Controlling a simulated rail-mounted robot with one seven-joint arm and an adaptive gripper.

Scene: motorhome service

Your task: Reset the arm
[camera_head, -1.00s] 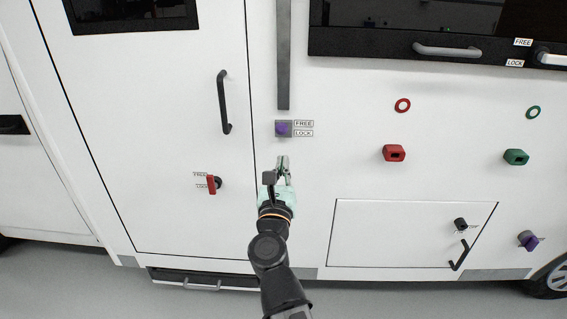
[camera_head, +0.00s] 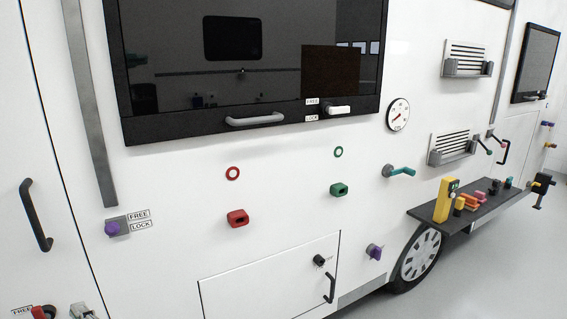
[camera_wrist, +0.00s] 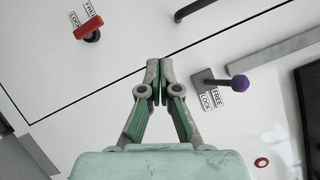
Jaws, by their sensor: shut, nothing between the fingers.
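My gripper (camera_wrist: 158,82) is shut with nothing between its fingers. In the wrist view its fingertips meet in front of the white motorhome side, left of a purple-knobbed latch (camera_wrist: 238,82) and apart from it. A red lever (camera_wrist: 88,27) with FREE and LOCK labels shows at upper left there. In the head view only a small part of my gripper (camera_head: 84,312) shows at the lower left edge, below the purple latch (camera_head: 113,228); the rest of the arm is out of frame.
A black door handle (camera_head: 36,215) is at the left. A red socket (camera_head: 237,218), a green socket (camera_head: 339,190) and a teal lever (camera_head: 399,171) stick out of the wall. A dark shelf (camera_head: 432,216) with several small objects juts out at right. Grey floor lies open at lower right.

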